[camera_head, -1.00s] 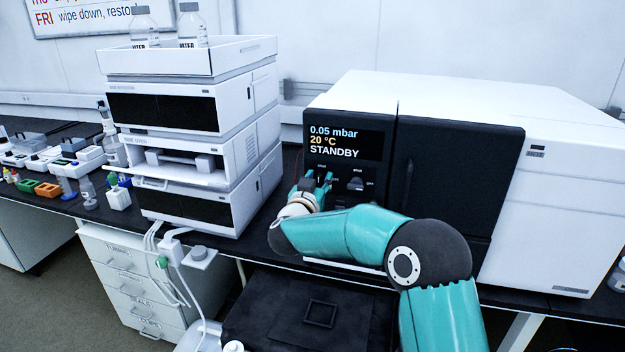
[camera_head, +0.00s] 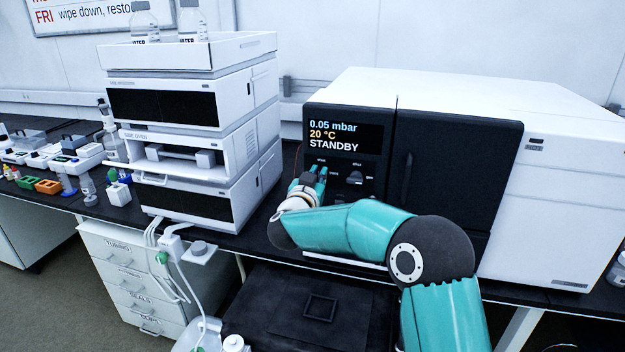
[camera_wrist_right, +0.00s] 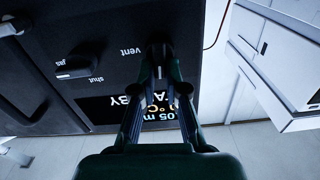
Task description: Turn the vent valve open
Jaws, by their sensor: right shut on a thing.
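The dark front panel of the white instrument carries a screen (camera_head: 343,137) reading 0.05 mbar, 20 °C, STANDBY. My right gripper (camera_head: 320,176) is at the panel below the screen's left part. In the right wrist view, my right gripper (camera_wrist_right: 160,72) is shut on a dark knob (camera_wrist_right: 159,50) beside the printed word "vent", the vent valve. The fingers hide much of this knob, and I cannot read its angle. A second dark knob (camera_head: 355,178), beside the words "gas" and "shut" in the wrist view (camera_wrist_right: 76,68), stands free. My left gripper is not in view.
A white module stack (camera_head: 200,110) with bottles on top stands left of the instrument. A dark instrument door (camera_head: 455,170) with a handle is right of the panel. A drawer unit (camera_head: 130,280) is under the bench. A narrow gap separates stack and instrument.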

